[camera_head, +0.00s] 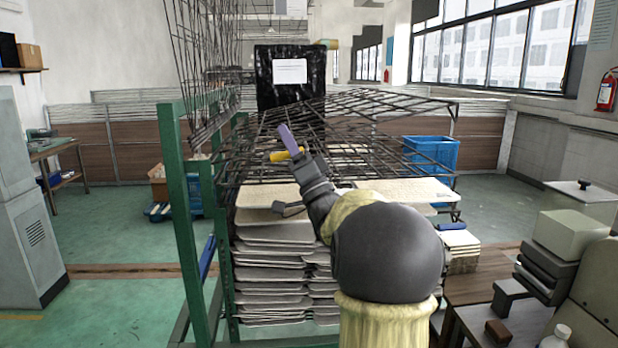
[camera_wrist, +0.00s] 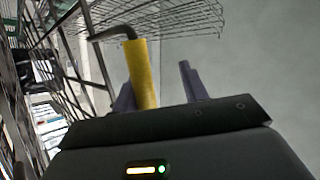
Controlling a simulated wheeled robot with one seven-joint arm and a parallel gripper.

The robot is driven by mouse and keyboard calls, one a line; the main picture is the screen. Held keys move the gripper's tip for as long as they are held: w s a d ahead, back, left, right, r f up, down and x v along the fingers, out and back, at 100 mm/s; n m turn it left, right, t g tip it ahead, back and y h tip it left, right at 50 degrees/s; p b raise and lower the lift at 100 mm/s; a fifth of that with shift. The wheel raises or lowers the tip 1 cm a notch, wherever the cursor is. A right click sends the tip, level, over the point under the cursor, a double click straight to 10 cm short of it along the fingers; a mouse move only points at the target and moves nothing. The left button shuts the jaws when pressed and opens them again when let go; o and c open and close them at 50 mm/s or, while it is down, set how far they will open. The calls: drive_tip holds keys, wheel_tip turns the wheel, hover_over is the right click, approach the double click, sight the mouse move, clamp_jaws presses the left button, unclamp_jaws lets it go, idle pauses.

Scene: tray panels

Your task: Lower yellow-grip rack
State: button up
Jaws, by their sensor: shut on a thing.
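The yellow grip (camera_head: 278,156) sits at the front left of the wire racks, beside the purple fingers of my gripper (camera_head: 291,146). In the wrist view the yellow grip (camera_wrist: 143,75) stands upright against the left finger of my gripper (camera_wrist: 158,90), and a dark bent rod leads from its top towards a wire rack (camera_wrist: 165,18). My gripper is shut on the grip; the contact at the right finger is not clear. In the head view a wire rack (camera_head: 385,103) lies tilted above other wire racks. Which wires belong to the yellow grip is hard to tell.
Stacked pale trays (camera_head: 275,235) stand below the racks, in a green frame (camera_head: 180,190) on the left. Upright wire racks (camera_head: 205,50) rise at the back left. A blue crate (camera_head: 432,150) is behind on the right. A brown table (camera_head: 475,275) stands at the right.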

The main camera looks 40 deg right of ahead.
drive_tip(key=o, duration=0.5)
drive_tip(key=b+v, duration=0.1)
drive_tip(key=v, duration=0.3)
drive_tip(key=b+v, duration=0.2)
drive_tip(key=v, duration=0.3)
drive_tip(key=shift+w+d+f, duration=0.1)
drive_tip(key=shift+d+f, duration=0.1)
drive_tip(key=shift+f, duration=0.2)
drive_tip(key=v, duration=0.2)
drive_tip(key=b+v, duration=0.1)
drive_tip(key=v, duration=0.3)
drive_tip(key=shift+s+a+r+b, duration=0.1)
drive_tip(key=shift+s+r+b, duration=0.05)
drive_tip(key=shift+s+b, duration=0.3)
drive_tip(key=c, duration=0.5)
drive_tip(key=shift+s+f, duration=0.25)
drive_tip(key=shift+f, duration=0.1)
